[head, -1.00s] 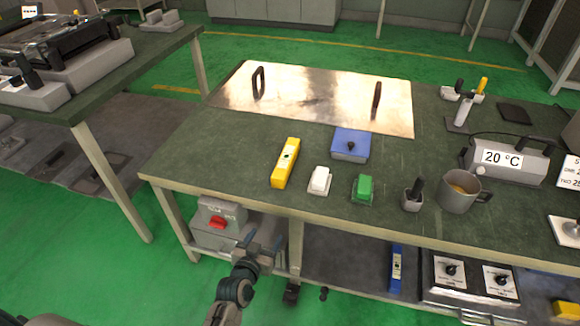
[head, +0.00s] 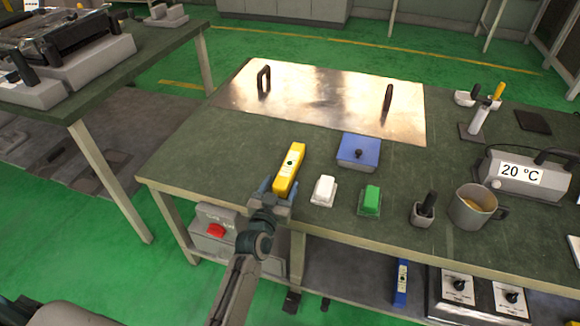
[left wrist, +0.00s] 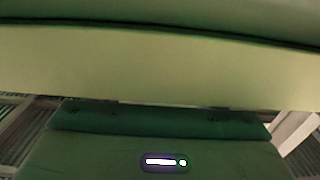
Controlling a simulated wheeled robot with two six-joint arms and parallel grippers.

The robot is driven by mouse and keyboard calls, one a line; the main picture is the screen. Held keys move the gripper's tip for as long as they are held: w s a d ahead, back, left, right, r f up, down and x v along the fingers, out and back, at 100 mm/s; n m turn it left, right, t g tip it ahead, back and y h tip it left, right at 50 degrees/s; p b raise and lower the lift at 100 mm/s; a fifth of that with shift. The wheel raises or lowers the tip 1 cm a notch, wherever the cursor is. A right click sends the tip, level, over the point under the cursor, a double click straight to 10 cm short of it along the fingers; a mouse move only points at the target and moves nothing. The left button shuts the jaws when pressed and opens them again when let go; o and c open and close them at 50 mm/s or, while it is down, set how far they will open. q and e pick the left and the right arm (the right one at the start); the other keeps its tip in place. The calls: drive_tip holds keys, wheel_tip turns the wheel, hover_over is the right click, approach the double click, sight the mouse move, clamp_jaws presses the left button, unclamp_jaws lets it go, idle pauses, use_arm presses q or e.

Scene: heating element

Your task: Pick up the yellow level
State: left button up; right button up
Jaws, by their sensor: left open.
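The yellow level (head: 290,166) lies on the dark green workbench (head: 235,150), near its front edge and left of a white block. My left gripper (head: 278,191) is open at the near end of the level in the head view. Its fingertips overlap the level's near end there; I cannot tell whether they touch it. The left wrist view shows a pale horizontal band, probably the bench edge (left wrist: 160,62), and the level does not show there. My right gripper is not in view.
A white block (head: 323,190) and a green block (head: 370,200) stand right of the level. A blue box (head: 358,152) and a metal plate with handles (head: 325,100) lie behind. A cup (head: 472,205) stands farther right. The bench left of the level is clear.

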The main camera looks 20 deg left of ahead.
sight(284, 175)
use_arm(q)
drive_tip(key=w, duration=0.4)
drive_tip(key=shift+w+r+p, duration=0.1)
drive_tip(key=shift+r+p, duration=0.15)
drive_tip(key=shift+p, duration=0.15)
drive_tip(key=c, duration=1.2)
drive_tip(key=shift+r, duration=0.1)
